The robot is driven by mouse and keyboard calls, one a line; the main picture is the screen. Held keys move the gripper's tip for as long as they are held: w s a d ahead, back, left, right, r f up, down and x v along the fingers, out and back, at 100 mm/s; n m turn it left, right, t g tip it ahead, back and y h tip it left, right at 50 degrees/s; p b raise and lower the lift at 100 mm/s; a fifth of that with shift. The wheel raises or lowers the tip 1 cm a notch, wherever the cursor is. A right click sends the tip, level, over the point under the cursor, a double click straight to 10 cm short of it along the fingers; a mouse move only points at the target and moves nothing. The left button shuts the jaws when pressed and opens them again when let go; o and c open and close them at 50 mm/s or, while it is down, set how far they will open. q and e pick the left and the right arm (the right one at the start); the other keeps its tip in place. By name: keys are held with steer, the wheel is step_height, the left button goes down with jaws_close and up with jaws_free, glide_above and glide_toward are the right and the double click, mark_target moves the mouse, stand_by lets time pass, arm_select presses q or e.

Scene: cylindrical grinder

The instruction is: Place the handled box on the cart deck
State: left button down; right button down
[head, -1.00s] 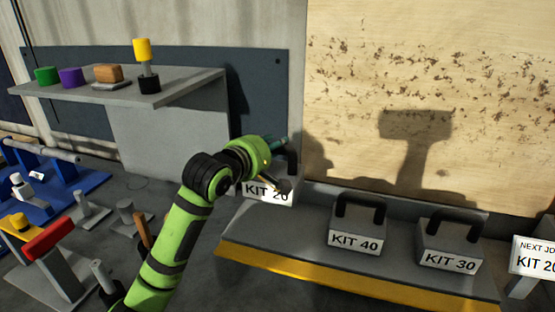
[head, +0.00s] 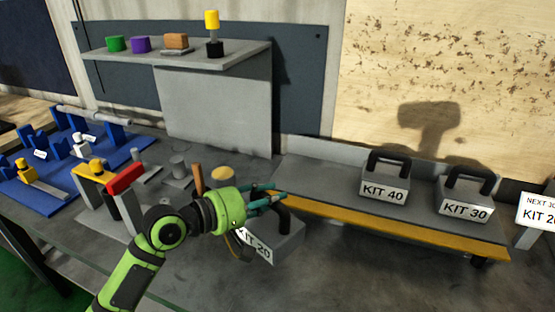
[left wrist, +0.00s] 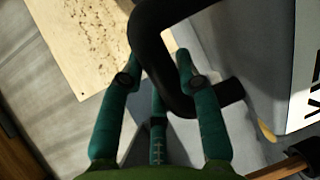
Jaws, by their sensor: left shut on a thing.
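The handled box marked KIT 20 (head: 277,243) is a grey block with a black handle. It hangs in front of the yellow-edged rack in the head view, slightly tilted. My left gripper (head: 270,198), with teal fingers, is shut on its black handle. In the left wrist view the fingers (left wrist: 160,80) close around the handle (left wrist: 165,50), and the box side (left wrist: 262,60) is at the right. I cannot make out a cart deck in these frames. My right gripper is not in view.
Boxes KIT 40 (head: 384,187) and KIT 30 (head: 464,205) stand on the rack (head: 330,185). A sign (head: 538,213) reads "NEXT JO", cut off. A shelf (head: 235,56) holds coloured parts.

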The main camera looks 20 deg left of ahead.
arm_select(q)
steer(key=s+f+m+g+h, duration=0.3)
steer(key=s+f+g+h, duration=0.1)
steer(key=s, duration=0.9)
steer(key=shift+s+d+m, duration=0.15)
steer(key=shift+d+m, duration=0.2)
steer(key=shift+m, duration=0.05)
steer(key=shift+f, duration=0.1)
